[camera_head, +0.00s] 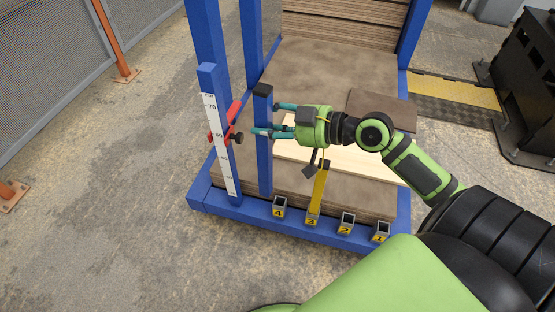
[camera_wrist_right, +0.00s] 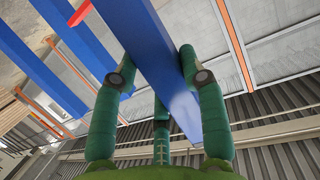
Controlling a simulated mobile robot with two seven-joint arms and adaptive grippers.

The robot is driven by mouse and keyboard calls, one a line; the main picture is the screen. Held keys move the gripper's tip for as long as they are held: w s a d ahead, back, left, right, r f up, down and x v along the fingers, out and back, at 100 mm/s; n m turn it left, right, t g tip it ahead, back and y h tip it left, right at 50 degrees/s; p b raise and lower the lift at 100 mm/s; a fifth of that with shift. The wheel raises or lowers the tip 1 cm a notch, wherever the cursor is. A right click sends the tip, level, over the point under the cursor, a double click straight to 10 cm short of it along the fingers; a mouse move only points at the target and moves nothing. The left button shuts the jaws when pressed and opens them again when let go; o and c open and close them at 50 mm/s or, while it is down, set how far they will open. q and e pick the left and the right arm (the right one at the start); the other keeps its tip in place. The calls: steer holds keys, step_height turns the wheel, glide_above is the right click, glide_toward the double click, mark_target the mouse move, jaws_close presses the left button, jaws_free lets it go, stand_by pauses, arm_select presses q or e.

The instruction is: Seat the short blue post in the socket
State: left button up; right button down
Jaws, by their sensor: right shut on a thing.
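The short blue post (camera_head: 264,150) has a black top and stands upright in the head view. My right gripper (camera_head: 264,132) is shut on it at its upper half; the fingers lie on both sides of the blue post (camera_wrist_right: 165,65) in the right wrist view. Square open-topped sockets line the front blue beam with yellow number plates: socket 4 (camera_head: 280,203), socket 2 (camera_head: 346,219) and socket 1 (camera_head: 380,229) look empty. A yellow post (camera_head: 319,190) stands in socket 3 (camera_head: 313,214). The blue post's lower end shows left of socket 4; I cannot tell if it touches anything. My left gripper is out of view.
A tall blue upright with a white scale (camera_head: 221,140) stands close left of the post, with a red clamp (camera_head: 228,122) on it. Brown boards (camera_head: 325,62) and a pale board (camera_head: 345,163) lie behind the sockets. Open floor (camera_head: 110,180) lies to the left.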

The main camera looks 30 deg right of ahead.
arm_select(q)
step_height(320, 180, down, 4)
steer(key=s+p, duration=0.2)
arm_select(e)
steer(key=w+d+f+m+t+h, duration=0.2)
steer(key=w+d+f+m+h, duration=0.15)
steer(key=d, duration=0.25)
arm_select(q)
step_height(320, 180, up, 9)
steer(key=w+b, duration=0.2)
steer(key=b, duration=0.3)
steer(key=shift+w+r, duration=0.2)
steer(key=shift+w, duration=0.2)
arm_select(e)
step_height(320, 180, down, 11)
steer(key=shift+s+d, duration=0.15)
steer(key=shift+s, duration=0.2)
steer(key=shift+f+n, duration=0.1)
steer(key=shift+n, duration=0.15)
